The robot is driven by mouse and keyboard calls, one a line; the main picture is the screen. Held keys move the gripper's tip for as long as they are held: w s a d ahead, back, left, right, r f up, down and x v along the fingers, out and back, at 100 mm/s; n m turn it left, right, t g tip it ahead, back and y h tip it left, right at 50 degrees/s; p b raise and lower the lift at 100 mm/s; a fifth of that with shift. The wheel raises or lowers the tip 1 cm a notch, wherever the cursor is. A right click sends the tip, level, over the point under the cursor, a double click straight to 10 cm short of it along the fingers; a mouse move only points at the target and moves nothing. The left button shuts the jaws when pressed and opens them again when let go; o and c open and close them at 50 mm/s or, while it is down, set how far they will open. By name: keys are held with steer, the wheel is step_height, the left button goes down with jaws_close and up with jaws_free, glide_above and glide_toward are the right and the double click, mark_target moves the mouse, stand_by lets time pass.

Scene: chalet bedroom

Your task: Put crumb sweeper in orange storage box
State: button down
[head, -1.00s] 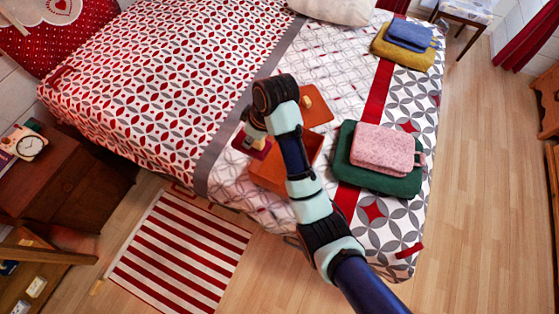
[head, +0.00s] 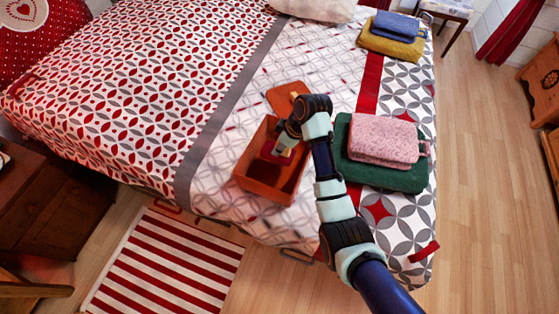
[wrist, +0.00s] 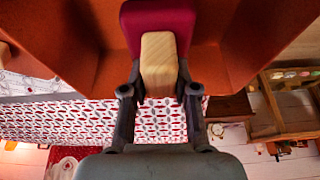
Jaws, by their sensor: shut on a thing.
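The crumb sweeper has a dark red body (head: 272,153) and a pale wooden handle (wrist: 158,62). My gripper (wrist: 159,90) is shut on the handle, one finger on each side; it also shows in the head view (head: 285,143). The orange storage box (head: 262,187) stands open on the bed. The sweeper and gripper overlap the box's opening in the head view. In the wrist view the orange walls (wrist: 70,30) lie on both sides of the sweeper. How deep the sweeper is in the box I cannot tell.
The orange lid (head: 283,96) lies on the bed just behind the box. A green folded cloth with a pink one on top (head: 384,140) is right of my arm. Yellow and blue folded cloths (head: 393,35) lie farther back. The bed left of the box is clear.

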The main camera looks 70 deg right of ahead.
mark_target(280, 157)
steer(key=shift+f+b, duration=0.8)
steer(key=shift+f, duration=2.8)
steer(key=shift+f, duration=0.15)
steer(key=c, duration=0.9)
jaws_free()
steer(key=p+v, duration=0.3)
steer(key=v, duration=0.9)
steer(key=shift+p, duration=0.3)
steer(key=shift+w, duration=0.1)
